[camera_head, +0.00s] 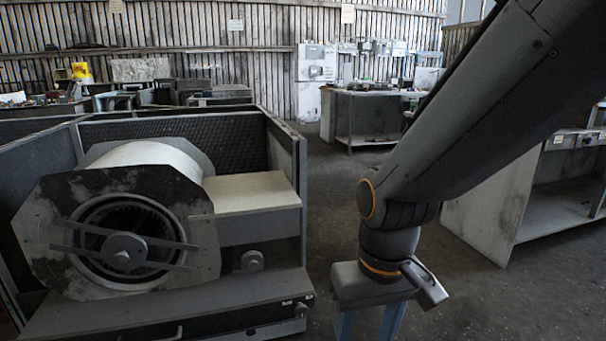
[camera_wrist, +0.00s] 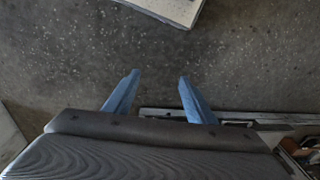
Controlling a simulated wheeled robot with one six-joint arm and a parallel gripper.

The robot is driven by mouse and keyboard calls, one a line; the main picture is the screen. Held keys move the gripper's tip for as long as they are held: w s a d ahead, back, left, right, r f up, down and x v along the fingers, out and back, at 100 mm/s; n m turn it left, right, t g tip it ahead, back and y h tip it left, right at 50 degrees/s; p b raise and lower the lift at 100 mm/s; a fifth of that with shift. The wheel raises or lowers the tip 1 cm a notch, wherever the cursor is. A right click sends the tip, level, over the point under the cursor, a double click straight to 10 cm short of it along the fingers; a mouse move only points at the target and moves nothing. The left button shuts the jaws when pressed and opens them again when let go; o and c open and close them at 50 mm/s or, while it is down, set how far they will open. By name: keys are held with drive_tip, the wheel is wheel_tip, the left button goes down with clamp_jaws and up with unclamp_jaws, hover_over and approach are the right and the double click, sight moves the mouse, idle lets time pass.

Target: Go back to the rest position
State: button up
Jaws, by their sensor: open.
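My gripper (camera_head: 368,326) hangs low at the bottom of the head view, pointing down, to the right of the blower housing (camera_head: 160,205). Its two blue fingers are apart, with nothing between them. In the wrist view the gripper (camera_wrist: 158,76) shows open over bare floor. The blower housing has a pale drum, a dark octagonal front plate and a round fan opening with a crossbar. It stands on a dark base inside an open mesh enclosure. The fingers' tips are cut off in the head view.
The mesh enclosure's right wall (camera_head: 287,165) stands left of my arm. A grey workbench (camera_head: 500,205) stands at the right. Another bench (camera_head: 365,118) and white cabinets are farther back. The concrete floor (camera_head: 325,190) between them is clear. A pale flat edge (camera_wrist: 172,8) shows at the wrist view's top.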

drive_tip(key=s+d+r+m+p, duration=0.2)
drive_tip(key=d+r+p, duration=0.7)
drive_tip(key=p, duration=0.5)
wheel_tip(320, 180, up, 3)
drive_tip(key=shift+s+d+f+m+h, duration=0.1)
drive_tip(key=shift+s+d+m+h, duration=0.1)
drive_tip(key=shift+d+m+h, duration=0.1)
